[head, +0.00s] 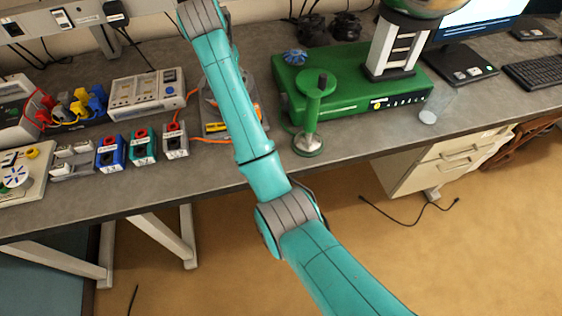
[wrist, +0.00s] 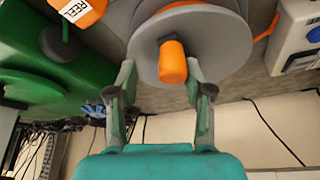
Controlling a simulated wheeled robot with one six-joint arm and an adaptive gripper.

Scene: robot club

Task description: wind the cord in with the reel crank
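The cord reel is a grey disc (wrist: 200,42) with an orange crank knob (wrist: 172,62), seen close in the wrist view. My gripper (wrist: 160,95) is open; its two fingers are on either side of the knob with gaps visible, and it holds nothing. Whether the knob is in fingertip depth is hard to tell. In the head view my arm covers most of the reel; part of its grey base (head: 209,112) shows on the bench, and my gripper is not visible there. An orange cord (head: 207,140) lies beside it, and also shows in the wrist view (wrist: 268,26).
An orange block marked REEL (wrist: 82,10) is near the disc. A green machine (head: 345,95) with a green post (head: 314,105) stands right of the reel. Left are a grey instrument box (head: 147,93) and small labelled boxes (head: 143,146). The bench front (head: 215,178) is clear.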

